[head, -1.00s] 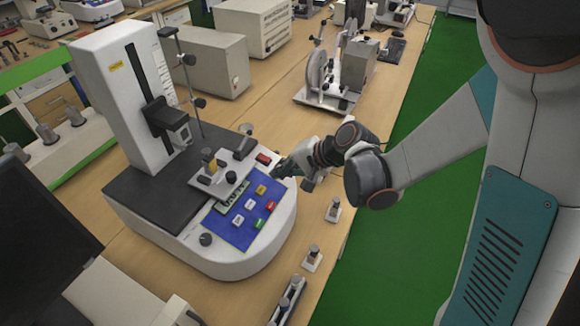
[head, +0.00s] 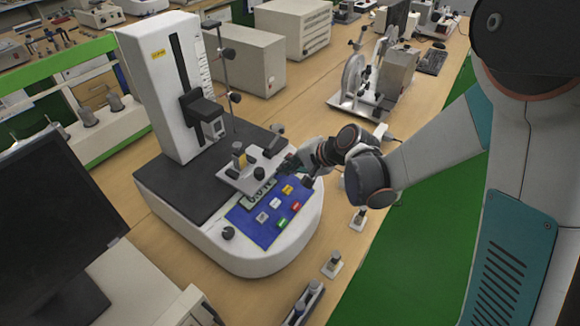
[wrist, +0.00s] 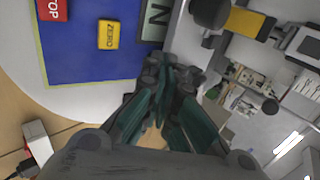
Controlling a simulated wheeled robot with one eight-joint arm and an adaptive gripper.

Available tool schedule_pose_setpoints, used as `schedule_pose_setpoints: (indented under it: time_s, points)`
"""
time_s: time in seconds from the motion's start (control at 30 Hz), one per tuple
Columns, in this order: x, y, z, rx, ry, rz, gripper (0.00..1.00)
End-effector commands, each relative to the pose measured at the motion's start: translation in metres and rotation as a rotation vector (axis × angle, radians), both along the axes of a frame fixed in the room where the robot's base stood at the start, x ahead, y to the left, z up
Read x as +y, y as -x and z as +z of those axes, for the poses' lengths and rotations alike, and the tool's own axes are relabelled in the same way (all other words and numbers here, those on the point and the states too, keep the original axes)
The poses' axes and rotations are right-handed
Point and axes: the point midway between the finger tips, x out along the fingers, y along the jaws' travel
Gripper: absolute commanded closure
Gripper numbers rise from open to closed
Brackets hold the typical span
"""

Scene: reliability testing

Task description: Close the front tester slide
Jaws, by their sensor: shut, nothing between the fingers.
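The tester (head: 210,160) is a white machine with a tall column, a dark base top and a blue control panel (head: 262,226) with several coloured buttons. Its front slide (head: 240,181) is a light metal plate with clamps and black knobs, sticking out over the base just behind the display. My gripper (head: 287,170) is shut and empty at the right front end of the slide. In the wrist view my green gripper fingers (wrist: 165,100) are together beside the slide's light edge (wrist: 188,45). Whether they touch it I cannot tell.
Small metal fixtures (head: 332,264) stand along the table's front edge. A wheel-type device (head: 365,85) and beige boxes (head: 240,58) stand behind. A dark monitor (head: 55,215) is at left.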

Motion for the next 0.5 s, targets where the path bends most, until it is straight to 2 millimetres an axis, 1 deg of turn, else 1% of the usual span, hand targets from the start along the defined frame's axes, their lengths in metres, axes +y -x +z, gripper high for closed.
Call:
schedule_pose_setpoints:
  time_s: [0.2,0.3,0.4,0.5]
  points:
    - [0.043,-0.024,-0.001,0.0,0.0,0.005,1.0]
    - [0.06,-0.035,-0.001,-0.001,0.0,0.004,1.0]
    - [0.07,-0.041,-0.001,-0.001,0.0,0.002,1.0]
    - [0.074,-0.043,0.0,0.001,0.0,0.001,1.0]
